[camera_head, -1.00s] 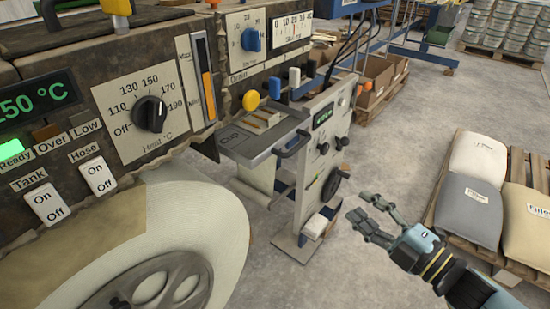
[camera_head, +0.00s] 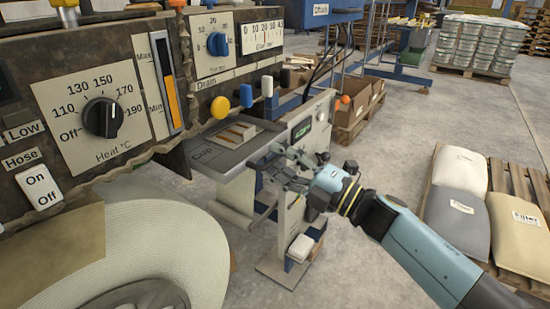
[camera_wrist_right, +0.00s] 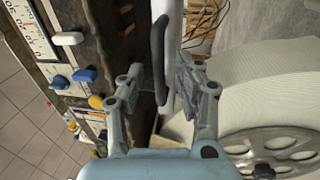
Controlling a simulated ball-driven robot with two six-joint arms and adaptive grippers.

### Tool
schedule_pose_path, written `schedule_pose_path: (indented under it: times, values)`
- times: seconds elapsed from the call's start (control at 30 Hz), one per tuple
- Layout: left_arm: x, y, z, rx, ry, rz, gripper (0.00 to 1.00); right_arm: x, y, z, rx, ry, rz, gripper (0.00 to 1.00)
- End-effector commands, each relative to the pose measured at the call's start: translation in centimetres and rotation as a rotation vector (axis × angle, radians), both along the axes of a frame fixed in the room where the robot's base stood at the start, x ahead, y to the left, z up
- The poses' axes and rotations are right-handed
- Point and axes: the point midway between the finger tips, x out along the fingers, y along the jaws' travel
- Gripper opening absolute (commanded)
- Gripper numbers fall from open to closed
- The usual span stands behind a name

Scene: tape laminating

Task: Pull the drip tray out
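The drip tray (camera_head: 215,165) is a flat grey tray marked "Cap" that juts from under the machine panel in the head view. Its black handle is largely hidden there by my right gripper (camera_head: 284,166). In the right wrist view the dark curved handle (camera_wrist_right: 159,58) stands out from a pale edge between the two fingers. My right gripper is open, with its fingers on either side of the handle. I see no clear contact. My left gripper is out of view.
The machine panel (camera_head: 85,75) with knobs and gauges overhangs the tray. A grey control box on a stand (camera_head: 290,225) is just behind my right gripper. Sacks (camera_head: 460,220) lie on a pallet at right.

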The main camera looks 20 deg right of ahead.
Motion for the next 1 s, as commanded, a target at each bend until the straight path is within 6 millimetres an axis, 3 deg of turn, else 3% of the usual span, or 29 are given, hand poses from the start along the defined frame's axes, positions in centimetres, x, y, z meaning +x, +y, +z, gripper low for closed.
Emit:
schedule_pose_path:
  times: [0.4,0.67,1.0]
  values:
    - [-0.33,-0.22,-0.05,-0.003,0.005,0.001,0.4,0.86,0.68,0.17,0.0,0.001,0.0,0.34]
    - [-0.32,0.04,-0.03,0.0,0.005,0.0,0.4,0.84,0.67,0.17,0.0,0.001,0.0,0.0]
    - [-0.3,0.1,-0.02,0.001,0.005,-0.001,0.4,0.82,0.66,0.13,0.0,0.001,0.0,0.0]
